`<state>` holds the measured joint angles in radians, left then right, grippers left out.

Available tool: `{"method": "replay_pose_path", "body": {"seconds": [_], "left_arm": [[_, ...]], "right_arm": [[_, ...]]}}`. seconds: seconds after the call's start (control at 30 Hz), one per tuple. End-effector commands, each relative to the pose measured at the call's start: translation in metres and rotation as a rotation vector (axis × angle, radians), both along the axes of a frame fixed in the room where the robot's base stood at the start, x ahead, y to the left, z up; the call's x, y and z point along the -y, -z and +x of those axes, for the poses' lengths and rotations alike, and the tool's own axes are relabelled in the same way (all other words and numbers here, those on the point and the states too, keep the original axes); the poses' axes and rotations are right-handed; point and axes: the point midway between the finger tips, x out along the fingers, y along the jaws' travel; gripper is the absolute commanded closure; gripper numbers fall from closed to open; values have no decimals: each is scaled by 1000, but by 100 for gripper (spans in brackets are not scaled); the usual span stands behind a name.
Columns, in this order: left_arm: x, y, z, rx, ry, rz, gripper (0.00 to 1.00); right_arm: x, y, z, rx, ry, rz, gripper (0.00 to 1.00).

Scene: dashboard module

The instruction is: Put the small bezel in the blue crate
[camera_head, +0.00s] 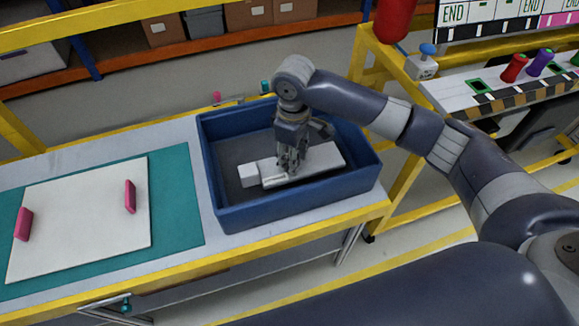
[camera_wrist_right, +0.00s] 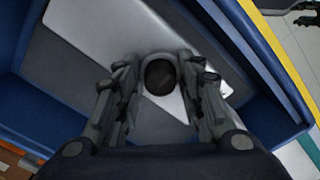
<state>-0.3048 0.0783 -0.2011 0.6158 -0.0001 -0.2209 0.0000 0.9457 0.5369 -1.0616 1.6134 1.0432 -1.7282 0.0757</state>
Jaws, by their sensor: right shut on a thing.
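My right gripper (camera_head: 289,168) points down inside the blue crate (camera_head: 295,211), low over its floor. In the right wrist view its two fingers (camera_wrist_right: 160,85) stand apart with a grey, rounded piece with a dark round middle (camera_wrist_right: 160,73) between them. This looks like the small bezel, and the gripper is shut on it. In the head view the fingers hide most of what they hold. A long white part (camera_head: 325,157) lies in the crate beneath and beside the fingers, and it shows as a pale panel in the wrist view (camera_wrist_right: 100,35). My left gripper is out of view.
A white board (camera_head: 85,220) with two pink handles (camera_head: 130,196) lies on a teal mat (camera_head: 180,215) left of the crate. The crate's walls stand close around my gripper. A yellow frame (camera_head: 405,180) and a workbench with coloured cylinders (camera_head: 515,68) stand to the right.

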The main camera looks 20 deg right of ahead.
Motion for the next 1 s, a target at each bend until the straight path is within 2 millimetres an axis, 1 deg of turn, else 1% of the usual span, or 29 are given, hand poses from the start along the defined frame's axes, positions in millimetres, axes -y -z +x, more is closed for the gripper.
{"method": "replay_pose_path", "body": {"seconds": [0.17,0.3,0.4,0.5,0.83,0.87,0.9,0.93,0.97,1.0], "left_arm": [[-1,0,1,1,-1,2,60],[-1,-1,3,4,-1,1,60],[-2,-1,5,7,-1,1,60],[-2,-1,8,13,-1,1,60],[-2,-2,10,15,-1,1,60],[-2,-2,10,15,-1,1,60],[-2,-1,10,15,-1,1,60],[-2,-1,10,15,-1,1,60],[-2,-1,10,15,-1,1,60],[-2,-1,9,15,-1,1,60]], "right_arm": [[0,17,0,1,0,1,94],[0,41,0,-1,0,-1,94],[0,55,0,0,0,0,94],[-1,60,0,3,-1,2,94],[0,63,0,2,0,1,94],[0,64,0,2,0,1,62],[0,64,0,2,0,1,53],[0,64,0,2,0,1,46],[0,64,0,2,0,1,44],[0,63,0,2,0,1,44]]}}
